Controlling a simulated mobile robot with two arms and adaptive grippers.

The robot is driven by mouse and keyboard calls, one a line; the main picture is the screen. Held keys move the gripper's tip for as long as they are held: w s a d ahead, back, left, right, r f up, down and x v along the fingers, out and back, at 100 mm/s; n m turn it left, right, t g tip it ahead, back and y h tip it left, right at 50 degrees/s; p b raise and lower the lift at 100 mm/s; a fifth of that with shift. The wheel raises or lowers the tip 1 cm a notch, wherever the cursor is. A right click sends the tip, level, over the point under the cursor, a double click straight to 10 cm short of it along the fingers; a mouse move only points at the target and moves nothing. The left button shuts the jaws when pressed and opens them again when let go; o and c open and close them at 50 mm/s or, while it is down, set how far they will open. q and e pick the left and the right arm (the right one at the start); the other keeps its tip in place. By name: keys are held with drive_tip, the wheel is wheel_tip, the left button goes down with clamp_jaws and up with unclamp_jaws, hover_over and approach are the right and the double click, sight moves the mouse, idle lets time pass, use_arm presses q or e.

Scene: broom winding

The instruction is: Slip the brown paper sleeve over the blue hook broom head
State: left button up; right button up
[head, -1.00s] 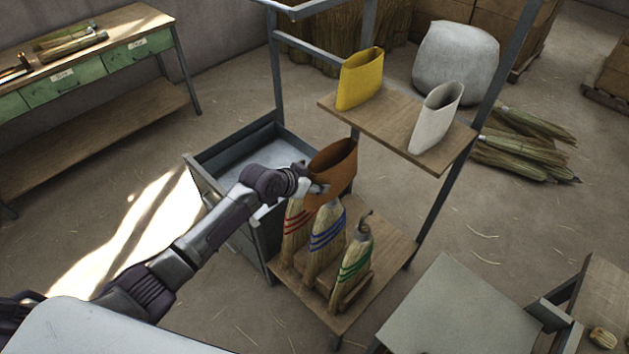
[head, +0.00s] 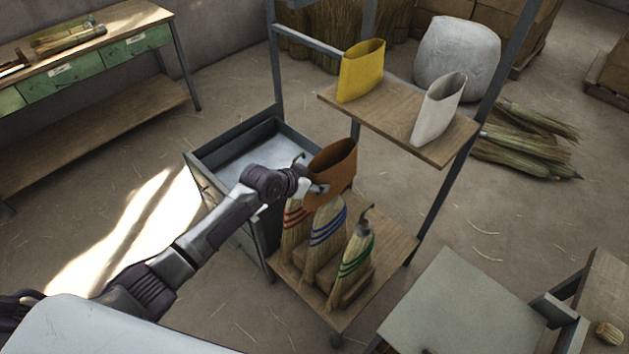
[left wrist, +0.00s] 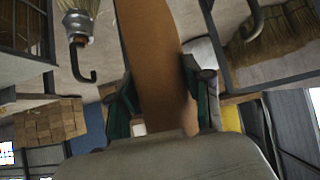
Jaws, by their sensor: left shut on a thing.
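The brown paper sleeve (head: 334,168) is upright, its open top up, above the middle broom head. My left gripper (head: 318,188) is shut on the sleeve's near left wall. In the left wrist view the sleeve (left wrist: 150,50) runs between the green-sided fingers (left wrist: 158,100). The blue-banded broom head (head: 327,228) stands in the middle of the lower shelf. Its top and hook are hidden by the sleeve and gripper, so I cannot tell how far the sleeve is around it. My right gripper is not in view.
The red-banded (head: 293,222) and green-banded (head: 355,250) broom heads stand close on either side. Yellow (head: 362,72) and white (head: 438,110) sleeves stand on the upper shelf (head: 395,120). Rack posts rise nearby. A metal bin (head: 215,157) lies left.

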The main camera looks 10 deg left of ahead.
use_arm(q)
drive_tip(key=b, duration=0.4)
hover_over(313, 240)
drive_tip(key=shift+w+d+f, duration=0.1)
drive_tip(key=shift+d+f, duration=0.05)
drive_tip(key=shift+f, duration=1.35)
drive_tip(key=shift+w+d+f, duration=0.1)
drive_tip(key=shift+f, duration=1.35)
drive_tip(key=shift+f+b, duration=5.55)
drive_tip(key=shift+f, duration=0.9)
drive_tip(key=shift+f+b, duration=4.7)
drive_tip(key=shift+f, duration=0.7)
drive_tip(key=shift+f+b, duration=0.4)
drive_tip(key=shift+f, duration=0.1)
drive_tip(key=shift+f, duration=0.25)
